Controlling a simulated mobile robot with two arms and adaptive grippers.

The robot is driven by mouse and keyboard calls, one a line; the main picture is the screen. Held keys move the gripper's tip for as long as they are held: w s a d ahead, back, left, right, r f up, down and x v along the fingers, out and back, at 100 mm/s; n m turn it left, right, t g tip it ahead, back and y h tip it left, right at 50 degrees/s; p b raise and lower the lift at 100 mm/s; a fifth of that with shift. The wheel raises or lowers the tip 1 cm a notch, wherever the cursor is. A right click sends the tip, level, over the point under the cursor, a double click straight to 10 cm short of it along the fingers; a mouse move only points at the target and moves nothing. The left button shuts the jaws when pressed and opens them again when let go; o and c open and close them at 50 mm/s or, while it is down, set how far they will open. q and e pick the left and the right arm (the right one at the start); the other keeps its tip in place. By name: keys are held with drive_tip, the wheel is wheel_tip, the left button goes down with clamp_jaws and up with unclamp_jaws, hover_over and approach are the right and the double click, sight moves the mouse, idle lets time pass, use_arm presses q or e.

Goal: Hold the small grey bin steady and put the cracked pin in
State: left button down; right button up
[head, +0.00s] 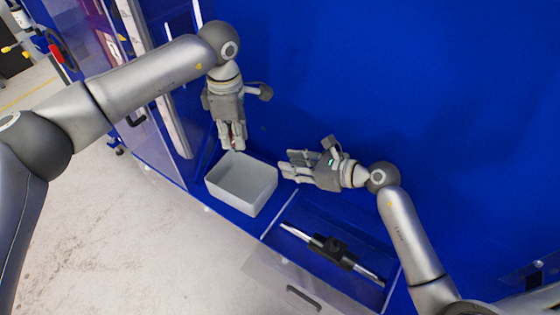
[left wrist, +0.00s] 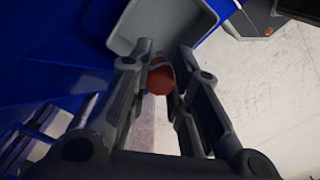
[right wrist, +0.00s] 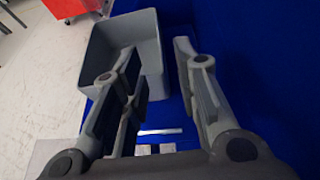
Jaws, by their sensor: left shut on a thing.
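The small grey bin (head: 246,197) stands open and empty-looking on the blue surface; it also shows in the left wrist view (left wrist: 128,28) and the right wrist view (right wrist: 100,72). My left gripper (head: 233,147) points down at the bin's far edge. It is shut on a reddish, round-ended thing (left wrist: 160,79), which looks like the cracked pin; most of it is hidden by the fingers. My right gripper (head: 284,167) is open beside the bin's right corner. In the right wrist view its fingers (right wrist: 156,48) straddle the bin's near wall, with a gap between them; contact is unclear.
A black clamp-like fixture on a silver rod (head: 331,251) lies in the blue recess right of the bin. A clear panel with a dark handle (head: 304,297) is at the front. A blue wall rises behind. The space above the bin is free.

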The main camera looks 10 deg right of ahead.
drive_tip(key=x, duration=1.1)
drive_tip(key=shift+w+a, duration=0.1)
drive_tip(key=shift+a, duration=0.2)
drive_tip(key=shift+c, duration=0.3)
clamp_jaws()
